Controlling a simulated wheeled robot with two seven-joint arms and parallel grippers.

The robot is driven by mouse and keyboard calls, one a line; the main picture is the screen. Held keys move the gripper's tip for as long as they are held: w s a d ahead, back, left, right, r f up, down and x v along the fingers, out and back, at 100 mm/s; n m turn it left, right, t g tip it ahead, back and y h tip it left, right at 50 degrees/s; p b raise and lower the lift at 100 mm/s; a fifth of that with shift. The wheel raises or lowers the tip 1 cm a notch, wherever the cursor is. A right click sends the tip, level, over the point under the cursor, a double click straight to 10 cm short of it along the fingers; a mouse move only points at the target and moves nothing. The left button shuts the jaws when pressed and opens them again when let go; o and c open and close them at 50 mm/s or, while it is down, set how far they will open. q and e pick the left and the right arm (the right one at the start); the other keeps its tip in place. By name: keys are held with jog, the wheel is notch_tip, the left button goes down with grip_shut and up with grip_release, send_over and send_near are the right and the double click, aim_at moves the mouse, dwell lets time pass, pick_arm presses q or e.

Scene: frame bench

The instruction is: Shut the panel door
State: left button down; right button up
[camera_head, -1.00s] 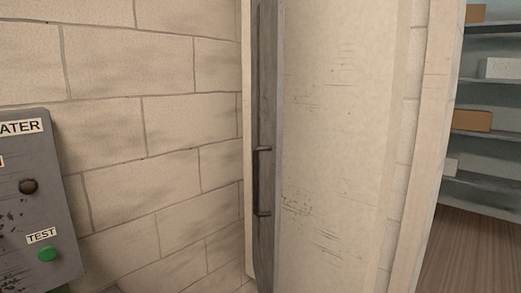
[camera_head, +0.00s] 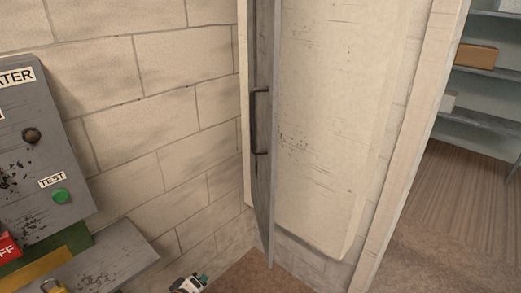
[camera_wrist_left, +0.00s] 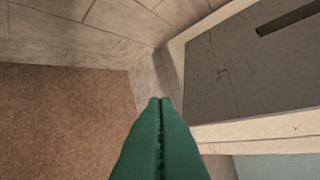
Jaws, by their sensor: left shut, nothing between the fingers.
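The panel door (camera_head: 264,200) is a thin grey leaf with a dark bar handle (camera_head: 255,122), seen nearly edge-on in the head view. It stands out from the left side of the cream cabinet body (camera_head: 330,130), so it looks open. My left gripper (camera_head: 203,278) shows small at the bottom of the head view, below and left of the door, apart from it. In the left wrist view its green fingers (camera_wrist_left: 160,102) are together and empty. A grey panel face in a cream frame lies to their right there; I cannot tell which side it is. My right gripper is not in view.
A grey control box (camera_head: 40,150) with a green TEST button stands at the left. A grey ledge (camera_head: 110,262) juts out below it, near a padlock (camera_head: 55,287). Shelves (camera_head: 485,70) stand at the far right. Brown floor below the door is clear.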

pick_arm(q)
jog(key=w+d+r+n+t+h+p, duration=0.1)
jog(key=w+d+r, duration=0.1)
jog(key=r, duration=0.8)
jog(key=w+d+r+n+t+h+p, duration=0.1)
jog(key=w+d+r+h, duration=0.15)
jog(key=r, duration=0.75)
jog(key=t+h, duration=0.1)
jog(key=h, duration=0.2)
send_near(270, 153)
jog(key=s+a, duration=0.4)
jog(key=a, duration=0.2)
jog(key=shift+n, duration=0.4)
jog(key=shift+s+d+p+x, duration=0.3)
jog(key=shift+p+x, duration=0.45)
jog(key=shift+x, duration=1.4)
jog(key=shift+s+d+p+x, duration=0.15)
jog(key=shift+d+p+x, duration=0.4)
jog(key=shift+x, duration=1.6)
jog(key=shift+s+d+p+x, duration=0.1)
jog(key=shift+s+p+x, duration=0.15)
jog(key=shift+p+x, duration=1.3)
jog(key=shift+w+d+b, duration=0.35)
jog(key=shift+w+b, duration=0.1)
jog(key=shift+b, duration=0.15)
